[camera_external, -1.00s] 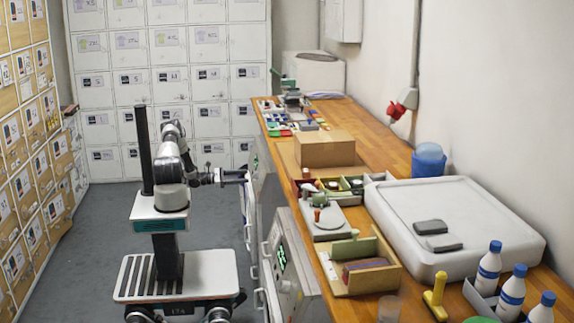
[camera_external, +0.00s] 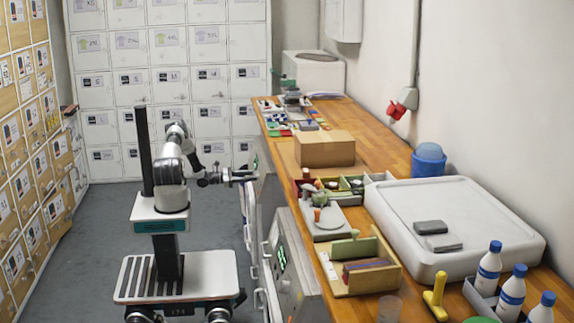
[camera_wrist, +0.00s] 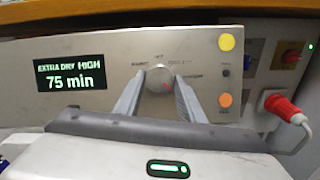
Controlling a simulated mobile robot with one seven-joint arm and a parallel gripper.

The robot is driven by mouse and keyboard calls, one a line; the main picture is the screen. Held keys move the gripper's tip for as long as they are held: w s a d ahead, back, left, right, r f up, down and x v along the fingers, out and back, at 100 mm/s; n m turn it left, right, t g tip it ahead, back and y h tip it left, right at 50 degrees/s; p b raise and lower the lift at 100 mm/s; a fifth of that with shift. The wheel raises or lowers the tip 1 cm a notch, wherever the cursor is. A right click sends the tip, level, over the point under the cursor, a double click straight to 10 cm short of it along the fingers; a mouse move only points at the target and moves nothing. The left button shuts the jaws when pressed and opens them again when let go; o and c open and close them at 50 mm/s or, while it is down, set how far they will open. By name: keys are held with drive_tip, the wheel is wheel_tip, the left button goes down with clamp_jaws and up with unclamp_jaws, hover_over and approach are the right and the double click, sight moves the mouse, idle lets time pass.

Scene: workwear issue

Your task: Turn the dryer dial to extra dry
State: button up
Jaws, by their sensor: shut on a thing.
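The dryer's round silver dial (camera_wrist: 159,79) sits on its grey control panel in the wrist view, with printed settings around it that are too small to read well. The display (camera_wrist: 71,77) left of the dial reads "EXTRA DRY HIGH" and "75 min". My gripper (camera_wrist: 158,82) has one finger on each side of the dial and is shut on it. In the external view my gripper (camera_external: 250,175) reaches right to the machine front under the counter; the dial cannot be made out there.
A yellow button (camera_wrist: 227,42) and an orange button (camera_wrist: 225,100) are right of the dial. A red plug (camera_wrist: 283,107) is farther right. The wooden counter (camera_external: 375,136) runs above the machines, with a cardboard box (camera_external: 325,150) on it. The floor around my base is open.

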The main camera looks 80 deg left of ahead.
drive_tip(key=shift+n, duration=0.6)
drive_tip(key=o, duration=1)
drive_tip(key=shift+o, duration=0.2)
drive_tip(key=shift+s, duration=0.1)
drive_tip(key=s+p, duration=0.1)
drive_tip(key=s, duration=1.6)
drive_tip(key=shift+s+d+p, duration=0.15)
drive_tip(key=shift+d+p, duration=0.1)
drive_tip(key=shift+p, duration=0.1)
